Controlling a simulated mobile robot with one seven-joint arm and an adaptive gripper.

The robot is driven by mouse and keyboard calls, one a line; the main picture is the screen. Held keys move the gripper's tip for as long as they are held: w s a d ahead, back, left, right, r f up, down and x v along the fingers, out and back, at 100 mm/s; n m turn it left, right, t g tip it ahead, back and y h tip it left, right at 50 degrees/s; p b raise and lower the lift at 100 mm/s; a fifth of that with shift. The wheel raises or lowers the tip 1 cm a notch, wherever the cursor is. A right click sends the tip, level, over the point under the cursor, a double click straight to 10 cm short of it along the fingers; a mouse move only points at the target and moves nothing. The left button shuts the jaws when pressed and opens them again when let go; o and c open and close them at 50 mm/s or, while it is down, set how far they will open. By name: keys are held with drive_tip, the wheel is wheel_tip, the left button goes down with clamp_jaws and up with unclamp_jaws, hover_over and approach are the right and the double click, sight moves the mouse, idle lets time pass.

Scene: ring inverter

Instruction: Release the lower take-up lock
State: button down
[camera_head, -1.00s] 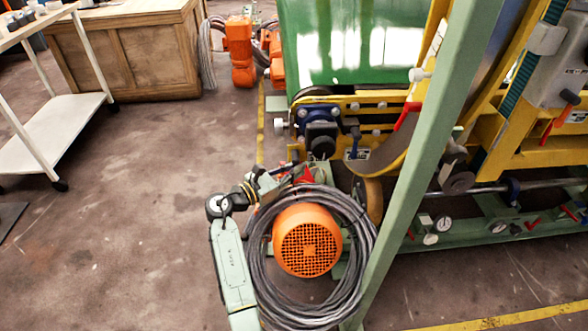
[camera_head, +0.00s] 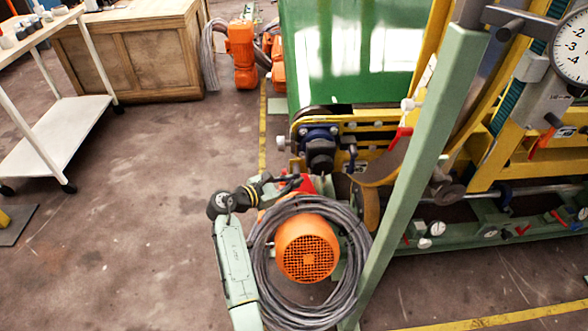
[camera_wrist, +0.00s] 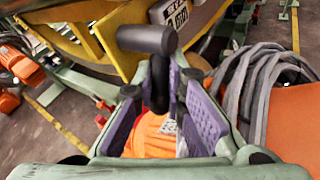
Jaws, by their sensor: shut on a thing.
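A black T-shaped handle (camera_wrist: 147,40) stands between the purple-padded fingers of my gripper (camera_wrist: 160,82) in the wrist view. The fingers are shut on its stem, and its crossbar sticks out past the fingertips. In the head view my gripper (camera_head: 297,181) is small, reaching in above the orange motor at the lower end of the yellow frame (camera_head: 365,128). There the handle cannot be told apart from the parts around it. Whether the handle is the lower take-up lock, and its locked or released state, cannot be read.
A grey cable coil (camera_head: 258,275) hangs around the orange motor (camera_head: 306,248) close below my arm. A green post (camera_head: 415,180) slants upward to the right. A dial gauge (camera_head: 575,48) is at top right. The floor at left is clear up to the white cart (camera_head: 70,135).

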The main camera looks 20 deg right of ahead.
drive_tip(key=y+p, duration=0.1)
drive_tip(key=p, duration=0.1)
drive_tip(key=r+m+y+p, duration=0.1)
drive_tip(key=p, duration=0.2)
drive_tip(key=shift+a+r+y+p, duration=0.3)
drive_tip(key=shift+a, duration=0.05)
drive_tip(key=shift+w+a+m+y+p, duration=0.15)
drive_tip(key=shift+m+y+p, duration=0.25)
drive_tip(key=shift+y+p, duration=0.5)
drive_tip(key=shift+a+m+y+p, duration=0.2)
drive_tip(key=shift+m+y+p, duration=0.3)
drive_tip(key=shift+y, duration=0.3)
drive_tip(key=shift+a+r+y, duration=0.15)
drive_tip(key=shift+y, duration=0.65)
drive_tip(key=shift+w+m, duration=0.1)
drive_tip(key=shift+m, duration=0.2)
drive_tip(key=c, duration=1.9)
unclamp_jaws()
